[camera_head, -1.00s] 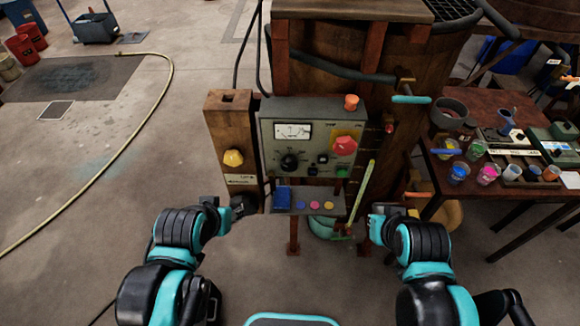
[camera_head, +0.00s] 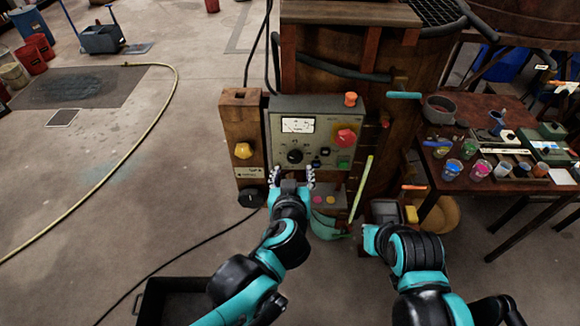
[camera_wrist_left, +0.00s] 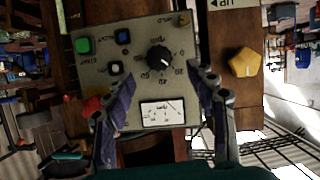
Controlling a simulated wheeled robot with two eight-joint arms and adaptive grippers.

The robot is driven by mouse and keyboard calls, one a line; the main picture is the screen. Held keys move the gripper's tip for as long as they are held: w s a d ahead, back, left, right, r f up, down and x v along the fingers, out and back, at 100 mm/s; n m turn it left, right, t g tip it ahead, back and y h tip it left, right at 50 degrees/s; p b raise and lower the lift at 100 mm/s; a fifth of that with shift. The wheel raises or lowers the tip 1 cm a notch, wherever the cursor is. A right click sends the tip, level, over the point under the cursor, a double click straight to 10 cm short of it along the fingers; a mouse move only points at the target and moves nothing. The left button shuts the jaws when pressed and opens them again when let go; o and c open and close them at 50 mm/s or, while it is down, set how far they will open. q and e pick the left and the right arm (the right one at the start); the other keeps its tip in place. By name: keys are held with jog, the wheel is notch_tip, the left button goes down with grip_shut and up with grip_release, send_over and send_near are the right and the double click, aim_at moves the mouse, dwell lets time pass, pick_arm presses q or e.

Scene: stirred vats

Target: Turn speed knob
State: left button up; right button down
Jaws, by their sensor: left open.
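The speed knob (camera_head: 295,156) is a black round dial with a scale around it, on the front of the grey control panel (camera_head: 330,118). It also shows in the left wrist view (camera_wrist_left: 160,59), upside down, between the fingers. My left gripper (camera_head: 291,173) is open and empty just below the knob in the head view. In the left wrist view its two fingers (camera_wrist_left: 160,92) stand apart on either side of the panel, and I see no contact with the knob. My right gripper is hard to make out at the end of the right arm, low beside the vat.
A yellow knob (camera_head: 243,151) sits on the wooden post at left. A table (camera_head: 478,112) with paint cups stands at right.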

aim_at(295, 159)
pick_arm(q)
jog(key=b+x, duration=0.2)
jog(key=x, duration=0.6)
jog(key=shift+d+r+b, duration=0.1)
jog(key=shift+b, duration=0.3)
jog(key=shift+s, duration=0.1)
jog(key=c, duration=1.2)
